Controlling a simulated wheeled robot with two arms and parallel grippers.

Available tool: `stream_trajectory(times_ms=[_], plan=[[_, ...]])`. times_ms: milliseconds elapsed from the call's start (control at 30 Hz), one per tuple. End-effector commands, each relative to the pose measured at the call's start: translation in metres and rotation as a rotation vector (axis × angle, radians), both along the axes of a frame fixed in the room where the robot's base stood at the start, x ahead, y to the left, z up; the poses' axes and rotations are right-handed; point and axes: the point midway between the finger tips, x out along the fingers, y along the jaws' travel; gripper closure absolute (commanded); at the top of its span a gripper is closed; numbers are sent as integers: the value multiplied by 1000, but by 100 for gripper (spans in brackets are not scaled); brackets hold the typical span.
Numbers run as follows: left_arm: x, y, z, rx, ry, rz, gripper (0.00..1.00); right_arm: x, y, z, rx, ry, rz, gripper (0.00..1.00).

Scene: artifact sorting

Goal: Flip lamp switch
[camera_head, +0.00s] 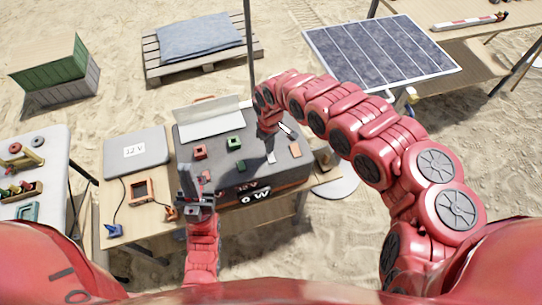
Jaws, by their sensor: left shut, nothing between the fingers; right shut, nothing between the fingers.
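A dark box (222,167) on the table has a "0 W" label and a "12 V" label on its front. Small red and green parts sit on its top, including a red one (200,152) and a green one (233,143). I cannot tell which part is the lamp or its switch. My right gripper (271,157) is shut and empty, pointing down over the right part of the box top; whether it touches is unclear. My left gripper (187,182) is shut and empty at the box's front left corner.
A grey case (137,152) marked "12 V" and an orange frame (139,191) are on the wooden table (150,232), left of the box. A thin pole (249,50) rises behind the box. A solar panel (382,50) stands at back right. A white table (52,165) holds parts at left.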

Motion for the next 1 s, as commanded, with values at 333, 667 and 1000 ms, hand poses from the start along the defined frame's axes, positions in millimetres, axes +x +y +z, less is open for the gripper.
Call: stream_trajectory(times_ms=[333, 667, 1000], plan=[[0, 0, 0, 0, 0, 0, 100, 0, 0, 0, 0, 0, 0, 100], [0, 0, -2, 0, 0, 0, 100, 0, 0, -3, 0, 0, 0, 100], [0, 0, -6, 0, 0, 0, 100, 0, 0, -8, 0, 0, 0, 100]])
